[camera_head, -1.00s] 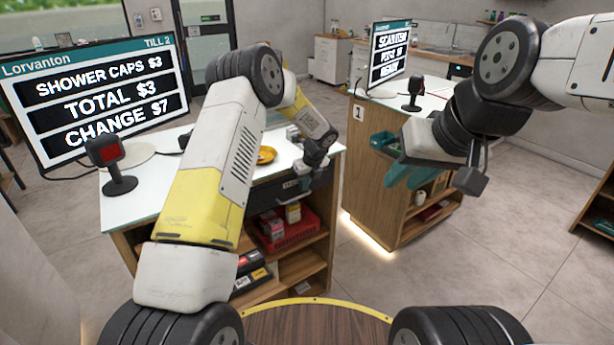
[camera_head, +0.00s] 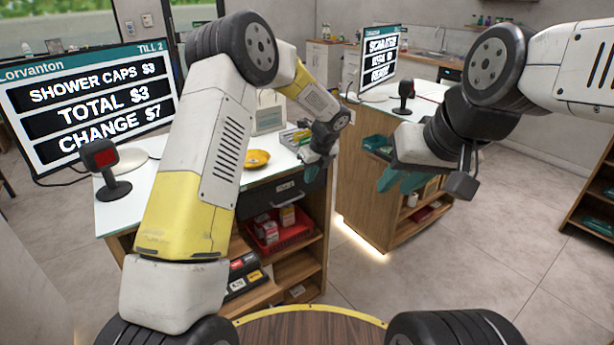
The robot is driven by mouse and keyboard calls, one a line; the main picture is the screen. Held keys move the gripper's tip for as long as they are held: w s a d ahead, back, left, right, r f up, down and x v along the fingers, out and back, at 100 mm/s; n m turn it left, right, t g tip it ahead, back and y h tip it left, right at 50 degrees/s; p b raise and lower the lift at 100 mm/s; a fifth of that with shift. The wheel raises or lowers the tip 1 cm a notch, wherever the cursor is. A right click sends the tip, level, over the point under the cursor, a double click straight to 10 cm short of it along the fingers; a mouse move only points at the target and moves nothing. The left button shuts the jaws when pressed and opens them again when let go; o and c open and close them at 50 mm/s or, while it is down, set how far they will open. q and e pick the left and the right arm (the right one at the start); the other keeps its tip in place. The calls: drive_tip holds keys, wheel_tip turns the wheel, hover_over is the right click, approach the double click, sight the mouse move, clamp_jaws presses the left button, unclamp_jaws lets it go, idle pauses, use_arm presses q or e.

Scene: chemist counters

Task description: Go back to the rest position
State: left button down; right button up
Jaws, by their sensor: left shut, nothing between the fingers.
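My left gripper (camera_head: 311,174) is shut and empty. It hangs just off the right edge of the near till counter, beside the drawer front. My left arm reaches across the near counter and hides part of its top. My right gripper (camera_head: 392,184) points down and left in front of the second counter. Its two teal fingers look apart, with nothing seen between them.
The near counter (camera_head: 115,205) carries a till screen (camera_head: 90,105), a scanner (camera_head: 105,170), a yellow dish (camera_head: 256,159) and boxes (camera_head: 293,138). A red basket (camera_head: 290,235) sits on its shelf. The second counter (camera_head: 360,205) stands right, with clear floor (camera_head: 460,255) beyond.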

use_arm(q)
drive_tip(key=s+a+r+n+h, duration=0.1)
drive_tip(key=s+a+r+n, duration=0.4)
drive_tip(key=s+r+n, duration=0.3)
drive_tip(key=s+a+r+n+h, duration=0.1)
drive_tip(key=s+a+r+n, duration=0.4)
drive_tip(key=s+r, duration=0.45)
drive_tip(key=s+a+r+n+t+h, duration=0.1)
drive_tip(key=s+a+r+n, duration=0.1)
drive_tip(key=s+n, duration=0.5)
drive_tip(key=s+a+r+n+t+h, duration=0.1)
drive_tip(key=s+a+r+n, duration=0.1)
drive_tip(key=s+n, duration=0.6)
drive_tip(key=shift+s+r+t+h, duration=0.15)
drive_tip(key=shift+s+t+h, duration=0.2)
drive_tip(key=shift+s, duration=1.65)
